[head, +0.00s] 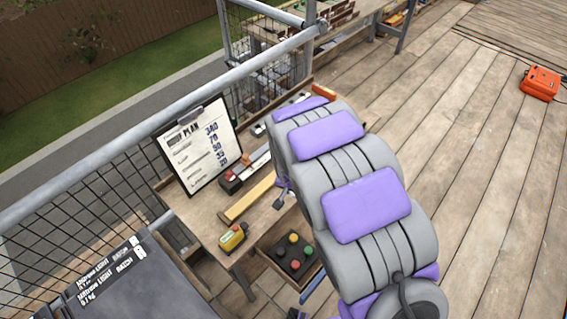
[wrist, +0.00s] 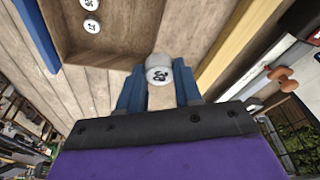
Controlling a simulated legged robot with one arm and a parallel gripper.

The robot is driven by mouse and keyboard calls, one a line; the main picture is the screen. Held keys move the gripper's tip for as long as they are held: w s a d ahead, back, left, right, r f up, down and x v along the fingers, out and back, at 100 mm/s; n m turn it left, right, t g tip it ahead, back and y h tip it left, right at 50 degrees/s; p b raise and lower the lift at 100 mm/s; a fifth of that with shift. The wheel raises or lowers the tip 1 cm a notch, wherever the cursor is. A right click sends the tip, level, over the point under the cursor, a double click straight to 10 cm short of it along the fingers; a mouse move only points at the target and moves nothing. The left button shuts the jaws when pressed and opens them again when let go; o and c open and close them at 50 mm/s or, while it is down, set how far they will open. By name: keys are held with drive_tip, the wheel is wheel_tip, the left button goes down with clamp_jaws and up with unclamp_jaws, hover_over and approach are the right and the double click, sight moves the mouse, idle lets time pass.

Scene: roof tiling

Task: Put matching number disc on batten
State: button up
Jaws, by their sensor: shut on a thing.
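My gripper (wrist: 158,88) has its blue fingers shut on a white number disc (wrist: 158,72). The disc sits between the fingertips with its printed face showing; its digits are tilted and I cannot read them surely. A pale yellow batten (wrist: 238,42) runs beside the gripper to the right in the wrist view, apart from the disc. In the head view the batten (head: 250,197) lies on the workbench. The plan board (head: 198,150) behind it lists several numbers, seemingly 340, 76, 50, 38 and 20. My arm hides most of the gripper there.
More white discs (wrist: 92,27) lie in a brown tray (wrist: 113,50) left of the gripper. On the workbench (head: 207,217) are a yellow tool (head: 233,237) and a red-and-black item (head: 231,182). The deck at right is mostly clear.

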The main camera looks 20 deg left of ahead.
drive_tip(key=w+a+b, duration=0.1)
drive_tip(key=w+a, duration=0.1)
drive_tip(key=w, duration=0.2)
drive_tip(key=w+a+f+b, duration=0.1)
drive_tip(key=w+a, duration=0.2)
drive_tip(key=w, duration=0.1)
drive_tip(key=w+a+b, duration=0.1)
drive_tip(key=w+a, duration=0.1)
drive_tip(key=w, duration=0.2)
drive_tip(key=shift+w+a+f, duration=0.25)
drive_tip(key=shift+w, duration=0.1)
drive_tip(key=shift+w+a+f, duration=0.1)
drive_tip(key=shift+a+f, duration=0.15)
drive_tip(key=shift+f, duration=0.05)
drive_tip(key=x, duration=0.1)
drive_tip(key=b+x, duration=0.1)
drive_tip(key=x, duration=0.1)
drive_tip(key=shift+s+f, duration=0.1)
drive_tip(key=shift+s, duration=0.25)
drive_tip(key=shift+d, duration=0.2)
drive_tip(key=o, duration=1)
drive_tip(key=shift+a, duration=0.1)
